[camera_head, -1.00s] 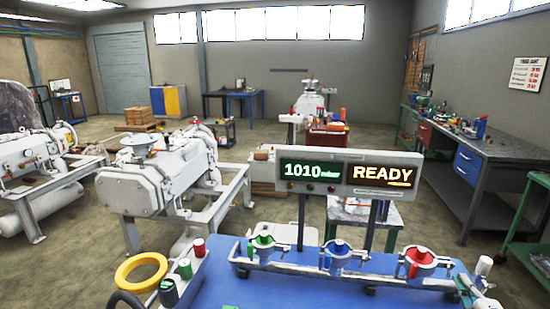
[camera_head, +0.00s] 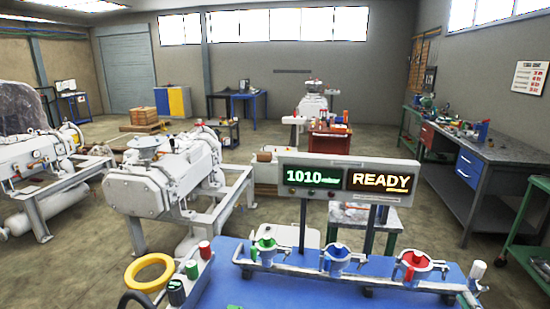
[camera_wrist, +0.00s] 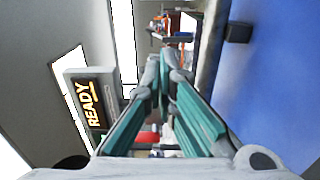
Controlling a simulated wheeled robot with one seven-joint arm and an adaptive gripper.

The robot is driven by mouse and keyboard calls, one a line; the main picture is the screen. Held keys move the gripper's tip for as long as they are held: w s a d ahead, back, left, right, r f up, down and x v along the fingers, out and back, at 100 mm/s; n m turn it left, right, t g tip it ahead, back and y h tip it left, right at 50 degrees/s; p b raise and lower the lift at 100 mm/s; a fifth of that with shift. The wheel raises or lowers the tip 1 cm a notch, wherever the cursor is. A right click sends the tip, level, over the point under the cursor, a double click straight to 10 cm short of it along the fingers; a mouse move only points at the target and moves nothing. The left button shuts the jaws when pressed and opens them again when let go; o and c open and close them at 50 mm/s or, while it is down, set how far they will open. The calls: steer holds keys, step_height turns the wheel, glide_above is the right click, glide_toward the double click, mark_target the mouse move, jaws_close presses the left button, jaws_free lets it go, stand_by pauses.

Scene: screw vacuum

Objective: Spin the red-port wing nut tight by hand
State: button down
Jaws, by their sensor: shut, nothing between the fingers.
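My gripper (camera_wrist: 164,62) shows only in the wrist view, with two teal-padded fingers closed together and empty. I cannot tell which fitting lies beyond the fingertips.
A yellow ring (camera_head: 149,273) and coloured cylinders (camera_head: 192,268) are at left. A white cylinder (camera_head: 478,270) stands at right.

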steer(key=w+d+r+b, duration=0.1)
steer(key=w+d+b, duration=0.1)
steer(key=w, duration=0.4)
steer(key=shift+r, duration=0.35)
steer(key=shift+w+a+f, duration=0.1)
steer(key=shift+a+f, duration=0.05)
steer(key=shift+a, duration=0.35)
stand_by(1.1)
steer(key=shift+f+p, duration=0.45)
steer(key=shift+f, duration=0.15)
stand_by(0.8)
steer(key=s+p, duration=0.3)
steer(key=s, duration=0.3)
steer(key=shift+a, duration=0.45)
